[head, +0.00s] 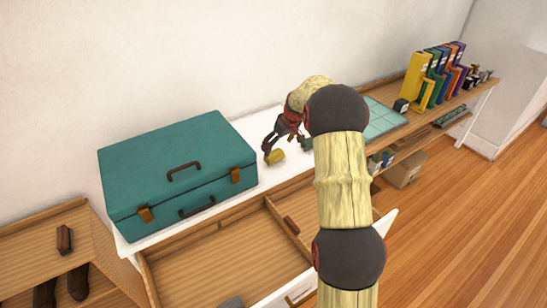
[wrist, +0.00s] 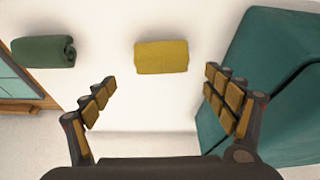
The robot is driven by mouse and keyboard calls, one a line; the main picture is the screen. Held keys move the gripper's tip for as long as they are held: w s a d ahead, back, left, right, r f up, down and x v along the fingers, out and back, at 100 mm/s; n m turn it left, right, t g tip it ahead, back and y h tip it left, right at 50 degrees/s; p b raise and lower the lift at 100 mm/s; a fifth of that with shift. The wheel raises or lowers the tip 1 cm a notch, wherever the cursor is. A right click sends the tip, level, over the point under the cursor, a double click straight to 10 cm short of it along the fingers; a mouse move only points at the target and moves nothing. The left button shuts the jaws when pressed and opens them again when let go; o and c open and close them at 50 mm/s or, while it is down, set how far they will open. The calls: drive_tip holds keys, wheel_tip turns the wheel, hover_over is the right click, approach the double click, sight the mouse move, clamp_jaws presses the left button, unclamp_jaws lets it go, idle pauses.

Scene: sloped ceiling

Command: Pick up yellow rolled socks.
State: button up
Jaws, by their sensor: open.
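The yellow rolled socks (head: 275,157) lie on a white surface just right of the teal suitcase in the head view. In the wrist view the socks (wrist: 162,57) are a yellow roll at top centre, ahead of the fingertips and between their lines. My gripper (wrist: 160,88) is open and empty, its two fingers spread wide. In the head view my gripper (head: 272,146) is above and close to the socks; whether it touches them I cannot tell there. In the wrist view a gap shows between fingers and socks.
A dark green roll (wrist: 44,51) lies left of the socks in the wrist view. The teal suitcase (wrist: 262,85) stands close by my right-hand finger there. An open wooden drawer (head: 205,265) is below the white top. Colourful binders (head: 435,75) stand farther right.

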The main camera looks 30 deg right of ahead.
sight(274, 152)
drive_tip(key=shift+b+x, duration=0.75)
drive_tip(key=shift+x, duration=3.2)
drive_tip(key=shift+s+a, duration=0.1)
drive_tip(key=shift+a, duration=0.05)
drive_tip(key=c, duration=0.3)
drive_tip(key=c, duration=0.9)
